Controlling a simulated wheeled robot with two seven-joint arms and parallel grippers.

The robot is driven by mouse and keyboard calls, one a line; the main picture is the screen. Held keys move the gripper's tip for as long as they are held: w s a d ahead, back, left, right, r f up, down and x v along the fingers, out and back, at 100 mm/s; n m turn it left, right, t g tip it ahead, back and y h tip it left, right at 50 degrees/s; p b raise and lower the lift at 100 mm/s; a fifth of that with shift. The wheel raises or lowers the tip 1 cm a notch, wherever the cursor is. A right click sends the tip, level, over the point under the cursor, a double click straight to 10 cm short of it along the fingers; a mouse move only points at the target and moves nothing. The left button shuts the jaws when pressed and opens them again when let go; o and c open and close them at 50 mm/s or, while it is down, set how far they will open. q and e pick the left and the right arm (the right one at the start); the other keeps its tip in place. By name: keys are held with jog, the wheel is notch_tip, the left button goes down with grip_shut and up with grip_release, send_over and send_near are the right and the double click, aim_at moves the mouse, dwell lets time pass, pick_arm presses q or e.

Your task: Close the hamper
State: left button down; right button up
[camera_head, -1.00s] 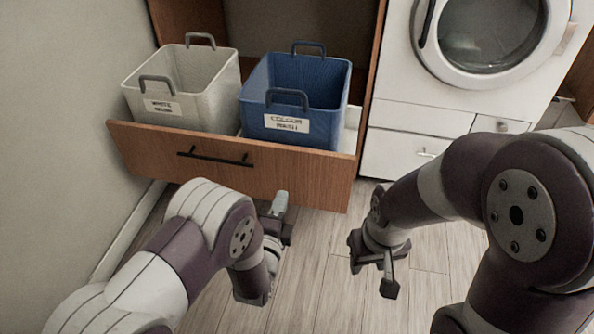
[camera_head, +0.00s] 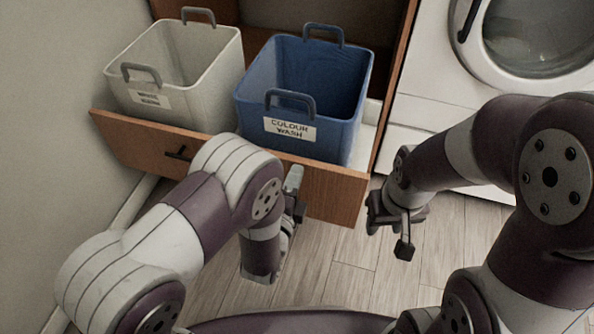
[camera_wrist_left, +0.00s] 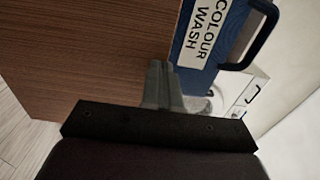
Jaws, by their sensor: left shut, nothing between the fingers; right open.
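The hamper is a wooden pull-out drawer (camera_head: 335,192), standing open in front of its cabinet. It holds a white basket (camera_head: 180,75) on the left and a blue basket labelled COLOUR WASH (camera_head: 300,90) on the right. My left gripper (camera_head: 295,178) is shut and empty, close to the right part of the drawer front; contact cannot be told. In the left wrist view its fingers (camera_wrist_left: 162,85) overlap the wooden front (camera_wrist_left: 90,55), just below the blue basket (camera_wrist_left: 205,60). My arm hides part of the drawer handle (camera_head: 176,152). My right gripper (camera_head: 403,235) is open and empty above the floor.
A white washing machine (camera_head: 440,80) stands right of the cabinet. A grey wall (camera_head: 50,90) bounds the left side. The wooden floor (camera_head: 345,275) in front of the drawer is clear.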

pick_arm(q)
jog(key=shift+w+d, duration=0.1)
jog(key=shift+w, duration=0.1)
pick_arm(e)
jog(key=shift+w+d, duration=0.15)
jog(key=shift+w, duration=0.2)
